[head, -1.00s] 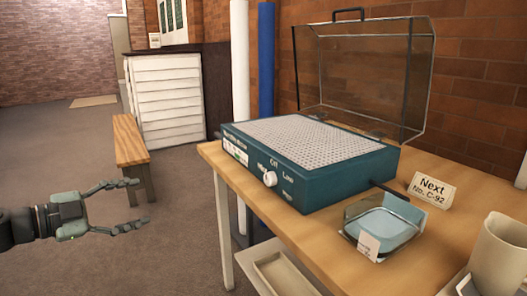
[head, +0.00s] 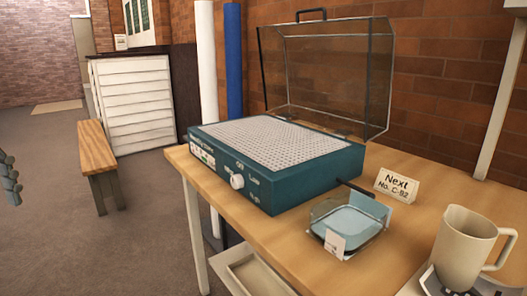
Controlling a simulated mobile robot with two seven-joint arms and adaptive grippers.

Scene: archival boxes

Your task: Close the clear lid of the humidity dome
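The humidity dome stands on the wooden table. Its teal base (head: 318,182) has a perforated white top (head: 262,140), a round white knob and printed labels on the front. Its clear lid (head: 345,70) stands open and upright, hinged along the back edge, with a dark handle (head: 311,14) on its upper edge. My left gripper (head: 10,180) is only partly in view at the left edge, well away from the dome, with a few finger parts showing. Whether it is open or shut cannot be seen. My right gripper is not in view.
On the wooden table (head: 290,260) are a clear tray (head: 348,226) near the dome's right front, a "Next" card (head: 396,185) and a beige mug (head: 463,250). A wooden bench (head: 97,150) and white slatted cabinet (head: 133,103) stand behind left. Floor at left is clear.

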